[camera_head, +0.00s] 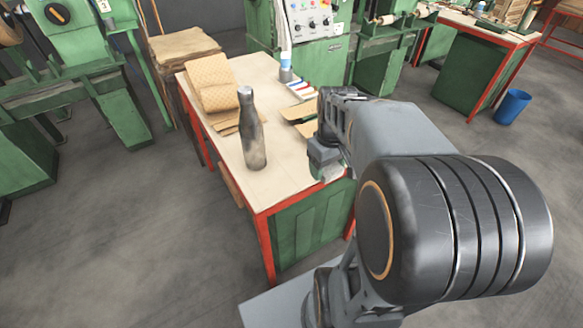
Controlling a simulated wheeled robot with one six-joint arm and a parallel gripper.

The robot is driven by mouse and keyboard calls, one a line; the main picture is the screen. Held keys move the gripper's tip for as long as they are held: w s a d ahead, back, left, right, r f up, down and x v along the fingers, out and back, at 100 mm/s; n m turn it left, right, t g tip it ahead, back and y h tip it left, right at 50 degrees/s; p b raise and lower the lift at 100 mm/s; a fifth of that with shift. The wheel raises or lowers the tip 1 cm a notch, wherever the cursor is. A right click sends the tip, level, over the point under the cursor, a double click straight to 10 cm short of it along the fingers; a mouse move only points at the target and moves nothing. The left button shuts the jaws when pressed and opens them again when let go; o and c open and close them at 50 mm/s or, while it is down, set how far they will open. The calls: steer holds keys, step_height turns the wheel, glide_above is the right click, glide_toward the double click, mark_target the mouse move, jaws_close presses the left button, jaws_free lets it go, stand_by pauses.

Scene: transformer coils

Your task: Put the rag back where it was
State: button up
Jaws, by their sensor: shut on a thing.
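My gripper (324,160) is over the right front part of the wooden-topped workbench (276,188), pointing down. It is shut on a small pale, greenish cloth-like thing, which looks like the rag (328,174). The rag shows just below the gripper, close to the bench's right edge. My own arm and the gripper cover part of it. I cannot tell whether the rag touches the bench top.
A dark bottle (250,135) stands upright left of my gripper. Behind it are a tan patterned roll (213,85), a white-and-blue bottle (286,68), and several coloured markers (301,88). Brown sheets (300,112) lie near my gripper. The bench's front left is clear.

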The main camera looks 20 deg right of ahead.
steer(key=w+a+f, duration=0.1)
steer(key=w+f, duration=0.2)
steer(key=w, duration=0.5)
glide_above(295, 172)
steer(key=f, duration=0.5)
steer(key=shift+s+f, duration=0.3)
steer(key=shift+f, duration=0.1)
steer(key=shift+w+f+b, duration=0.15)
steer(key=shift+f+b, duration=0.15)
steer(key=shift+w+f, duration=0.1)
steer(key=shift+f, duration=1.5)
steer(key=shift+f+b, duration=0.2)
steer(key=shift+b, duration=0.1)
steer(key=o, duration=0.9)
